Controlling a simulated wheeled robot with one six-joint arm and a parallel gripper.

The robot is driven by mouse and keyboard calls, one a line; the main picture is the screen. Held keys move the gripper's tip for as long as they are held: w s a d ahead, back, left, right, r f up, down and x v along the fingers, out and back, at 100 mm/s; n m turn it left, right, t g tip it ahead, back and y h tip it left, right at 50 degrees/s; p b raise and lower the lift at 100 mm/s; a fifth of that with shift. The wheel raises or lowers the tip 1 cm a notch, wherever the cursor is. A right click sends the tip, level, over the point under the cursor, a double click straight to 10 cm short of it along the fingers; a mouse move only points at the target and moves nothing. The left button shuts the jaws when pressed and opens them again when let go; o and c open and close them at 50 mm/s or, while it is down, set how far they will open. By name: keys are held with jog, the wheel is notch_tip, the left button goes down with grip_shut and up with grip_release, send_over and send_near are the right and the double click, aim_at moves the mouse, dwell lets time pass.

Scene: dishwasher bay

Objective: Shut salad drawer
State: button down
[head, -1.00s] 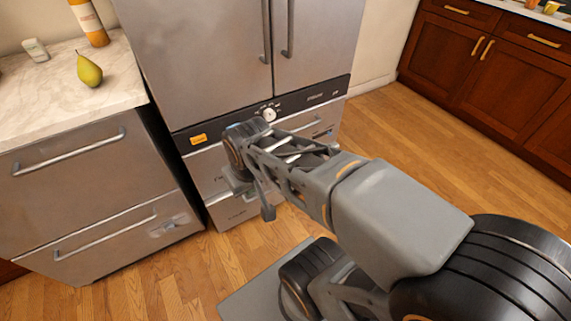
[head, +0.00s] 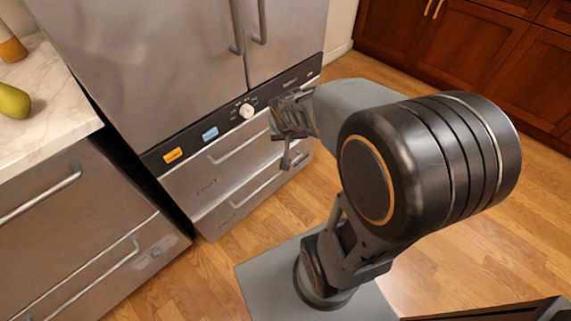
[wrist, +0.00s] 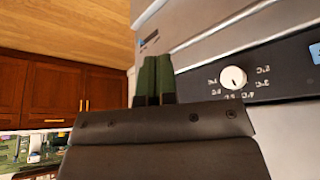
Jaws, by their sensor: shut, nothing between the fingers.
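The steel fridge has two low drawers under its black control panel. The upper drawer (head: 200,182) has faint lettering, too small to read, and a long bar handle. The lower drawer (head: 238,202) sits beneath it. I cannot tell which is the salad drawer; both fronts look about flush with the fridge. My gripper (head: 291,160) is in front of the right part of the drawers and hides some of them. In the wrist view its two dark green fingers (wrist: 155,77) are together and empty, pointing at the steel front. I cannot tell whether they touch it.
The control panel (head: 235,115) has a white dial (wrist: 233,77). Tall fridge doors (head: 140,60) are above. A steel drawer unit (head: 90,230) with a marble top and a pear (head: 14,101) stands left. Brown cabinets (head: 455,50) stand behind. Wooden floor is clear at right.

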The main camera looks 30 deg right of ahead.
jog(key=w+d+f+m+t+b, duration=0.1)
jog(key=w+d+f+m, duration=0.2)
jog(key=w+d+f, duration=0.45)
jog(key=m+t+y+b, duration=0.3)
jog(key=m+y+b, duration=0.2)
jog(key=m+b, duration=0.15)
send_near(275, 163)
notch_tip(275, 163, down, 5)
jog(key=w, duration=0.3)
jog(key=shift+a+f+m+b, duration=0.1)
jog(key=shift+a+m+b, duration=0.25)
jog(key=shift+a, duration=0.05)
jog(key=shift+w+a, duration=0.2)
jog(key=shift+w, duration=0.5)
